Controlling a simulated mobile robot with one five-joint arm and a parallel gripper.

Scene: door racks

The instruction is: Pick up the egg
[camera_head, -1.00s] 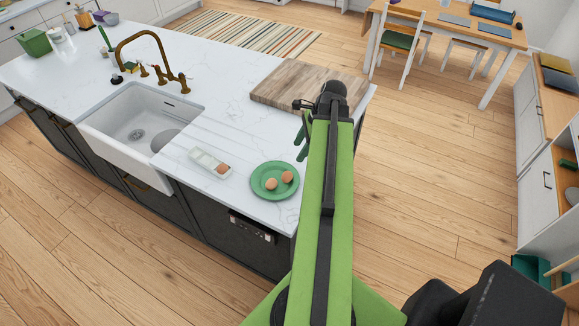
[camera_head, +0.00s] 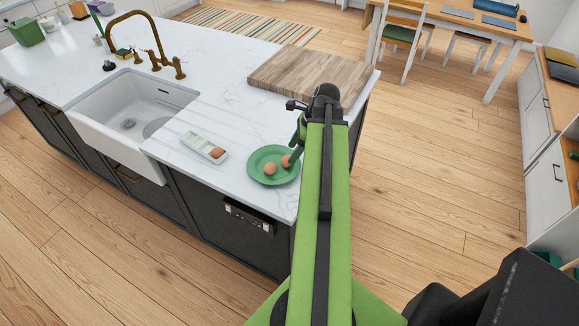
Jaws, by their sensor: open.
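Two brown eggs lie on a green plate (camera_head: 262,178) near the front right corner of the counter. The left egg (camera_head: 270,169) is in clear view. Another brown egg (camera_head: 217,153) sits at the right end of a small white tray (camera_head: 195,141) left of the plate. My gripper (camera_head: 295,155) points down over the right side of the plate, with its fingers at the right egg. It is open; whether a finger touches that egg I cannot tell.
A wooden cutting board (camera_head: 300,72) lies on the white counter (camera_head: 215,95) behind my gripper. A white sink (camera_head: 130,115) with a brass faucet (camera_head: 150,45) is to the left. Bare counter lies between the tray and the board.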

